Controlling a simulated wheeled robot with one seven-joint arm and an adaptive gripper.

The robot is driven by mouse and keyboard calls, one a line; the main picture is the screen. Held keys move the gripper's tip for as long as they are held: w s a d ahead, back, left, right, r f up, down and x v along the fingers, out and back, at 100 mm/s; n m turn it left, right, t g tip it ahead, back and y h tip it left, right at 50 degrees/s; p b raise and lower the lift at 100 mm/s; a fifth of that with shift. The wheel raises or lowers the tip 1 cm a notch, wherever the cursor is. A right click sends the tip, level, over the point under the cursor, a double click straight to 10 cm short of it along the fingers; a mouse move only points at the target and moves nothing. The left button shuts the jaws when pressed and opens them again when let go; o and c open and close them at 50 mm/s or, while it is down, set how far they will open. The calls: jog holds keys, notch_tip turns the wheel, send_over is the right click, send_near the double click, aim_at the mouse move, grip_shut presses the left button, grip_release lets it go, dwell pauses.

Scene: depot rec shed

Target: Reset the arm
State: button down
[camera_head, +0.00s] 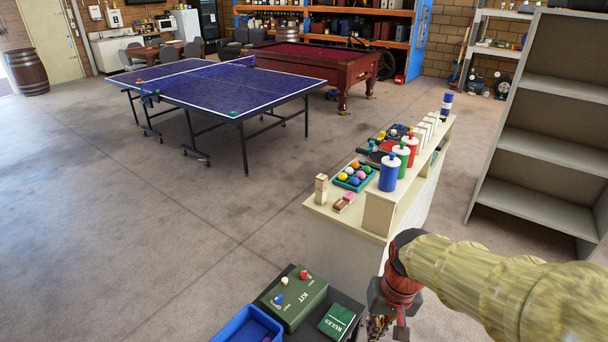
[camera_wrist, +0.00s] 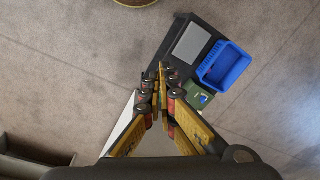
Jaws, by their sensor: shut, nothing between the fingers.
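My arm (camera_head: 480,280) reaches in from the lower right in the head view and bends down beside the near end of the white counter. My gripper (camera_head: 380,326) hangs low there, partly cut off by the bottom edge. In the wrist view my gripper (camera_wrist: 160,78) points down toward the floor area. Its yellow fingers meet at the tips and hold nothing. It is to the left of a blue bin (camera_wrist: 225,68) and a green kit box (camera_wrist: 197,96) in that view.
The counter (camera_head: 330,211) bears balls in a tray, bottles and paddles. A low dark stand (camera_head: 347,305) carries the kit box (camera_head: 295,298) and blue bin (camera_head: 246,328). Empty shelves (camera_head: 545,145) stand right. A table-tennis table (camera_head: 230,88) is farther back. Open floor lies left.

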jog(key=s+d+r+t+h, duration=0.1)
jog(key=s+d+r+t, duration=0.2)
jog(key=s+r, duration=0.6)
notch_tip(320, 180, up, 4)
jog(key=shift+d+f+n+t, duration=0.2)
jog(key=shift+n+t, duration=0.2)
jog(key=shift+t, duration=0.6)
dwell(0.6)
